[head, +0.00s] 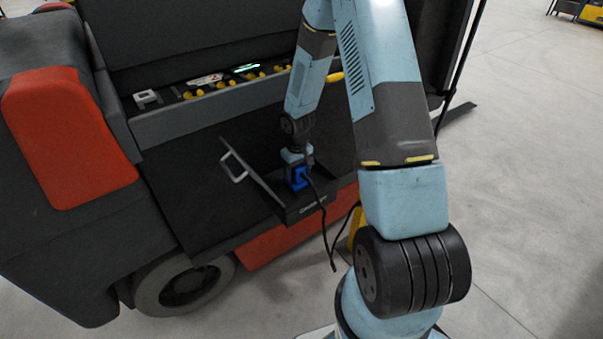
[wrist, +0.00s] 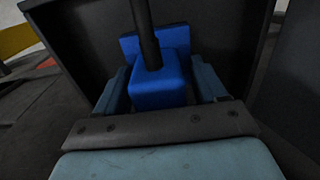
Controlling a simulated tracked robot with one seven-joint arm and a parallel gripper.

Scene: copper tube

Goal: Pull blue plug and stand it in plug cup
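The blue plug (head: 299,178) sits in the dark open compartment on the side of the vehicle. In the wrist view the plug (wrist: 160,88) stands in front of a blue back piece, with a black cable rising from it. My gripper (head: 298,164) is down at the plug. In the wrist view my gripper (wrist: 161,80) has one light-blue finger on each side of the plug, very close to it. I cannot tell whether the fingers press on it. I cannot make out a plug cup in either view.
A dark flap with a grey handle (head: 234,167) stands open left of the plug. The black cable (head: 325,225) hangs down in front of the vehicle. A yellow object (head: 354,222) is partly hidden behind my arm. The concrete floor (head: 530,170) at the right is clear.

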